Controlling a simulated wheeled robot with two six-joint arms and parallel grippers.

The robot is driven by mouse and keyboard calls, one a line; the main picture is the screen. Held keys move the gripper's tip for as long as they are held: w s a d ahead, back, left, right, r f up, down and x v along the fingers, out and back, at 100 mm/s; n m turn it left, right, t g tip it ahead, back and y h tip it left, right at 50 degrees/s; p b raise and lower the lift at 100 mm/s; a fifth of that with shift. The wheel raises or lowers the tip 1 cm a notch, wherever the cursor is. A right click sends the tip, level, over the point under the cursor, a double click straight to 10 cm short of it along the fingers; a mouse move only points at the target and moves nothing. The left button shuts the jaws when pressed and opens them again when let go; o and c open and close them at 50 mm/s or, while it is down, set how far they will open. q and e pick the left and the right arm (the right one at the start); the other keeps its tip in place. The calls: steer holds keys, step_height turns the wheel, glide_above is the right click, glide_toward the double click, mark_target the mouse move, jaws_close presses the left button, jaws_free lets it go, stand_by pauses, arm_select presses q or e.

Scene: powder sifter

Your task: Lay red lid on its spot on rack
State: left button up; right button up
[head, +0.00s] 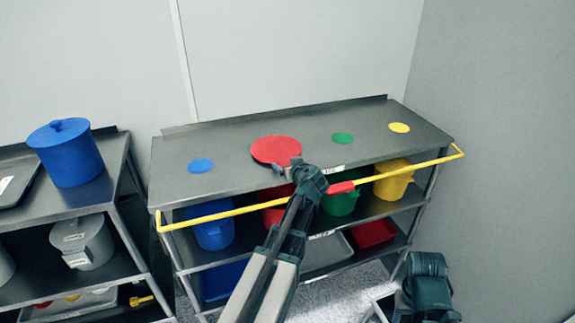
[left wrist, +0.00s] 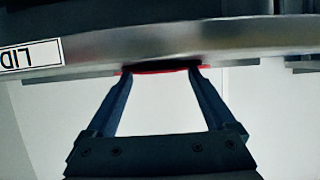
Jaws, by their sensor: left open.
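The red lid (head: 275,150) lies on the rack's grey metal top (head: 235,172), between a blue spot (head: 200,166) and a green spot (head: 343,138). It looks flat, and it covers the place where a red spot would lie in the row. My left gripper (head: 294,168) is open at the lid's near edge, reaching in over the rack's front. In the left wrist view, the gripper's two fingers (left wrist: 163,78) are apart, with a thin red edge of the lid (left wrist: 160,69) at their tips. Whether they touch it is unclear.
A yellow spot (head: 399,128) is at the right. Coloured pots stand on the shelf below. A blue lidded pot (head: 68,155) stands on the left rack. A wall closes the right side.

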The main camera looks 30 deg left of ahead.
arm_select(q)
steer(key=p+v, duration=0.5)
steer(key=v, duration=0.8)
steer(key=shift+s+d+r, duration=0.25)
steer(key=s+d+f+m+g+h+b, duration=0.1)
steer(key=s+d+f+m+g+h, duration=0.2)
steer(key=s+d+f, duration=0.3)
steer(key=s+d+f+m+g+h+b, duration=0.1)
steer(key=s+d+f+m+g+h, duration=0.2)
steer(key=d, duration=0.9)
steer(key=s+d+f+m+g+h+b, duration=0.2)
steer(key=s+d+f+m+g+h, duration=0.1)
steer(key=s+d+f+m, duration=0.4)
steer(key=s+d+f, duration=0.1)
steer(key=s, duration=0.1)
steer(key=shift+s+d+f+m, duration=0.3)
steer(key=shift+d+f+m, duration=0.1)
